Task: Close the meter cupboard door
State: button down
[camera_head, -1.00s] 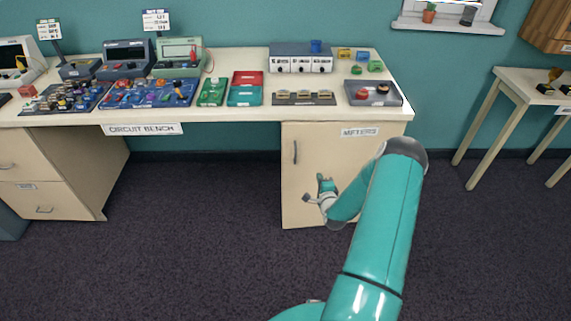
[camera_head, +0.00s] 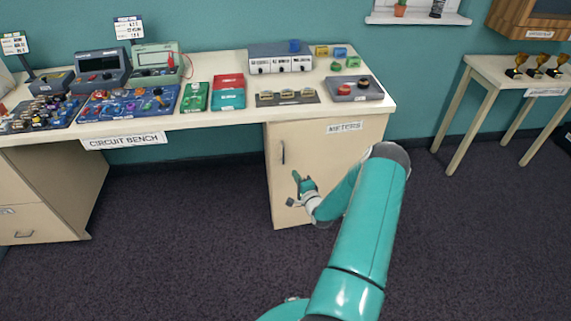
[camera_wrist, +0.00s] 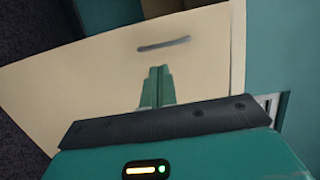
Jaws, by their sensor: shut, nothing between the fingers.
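The meter cupboard door (camera_head: 300,150) is a pale wood panel under the right end of the bench, with a METERS label and a dark upright handle (camera_head: 282,152) near its left edge. It looks flush or nearly flush with the cupboard; I cannot make out a gap. My gripper (camera_head: 299,180) is shut and empty, in front of the door, below and right of the handle. In the wrist view its closed fingers (camera_wrist: 158,76) point at the door face (camera_wrist: 95,75), and the handle (camera_wrist: 163,45) lies just beyond the tips. I cannot tell whether they touch the door.
The circuit bench (camera_head: 230,121) carries meters, boards and coloured boxes. A drawer unit (camera_head: 60,190) stands under its left end. A side table (camera_head: 500,77) with small trophies is at the right. The dark carpet (camera_head: 180,250) in front is clear.

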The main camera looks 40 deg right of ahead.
jog(key=x, duration=0.8)
jog(key=shift+w, duration=0.3)
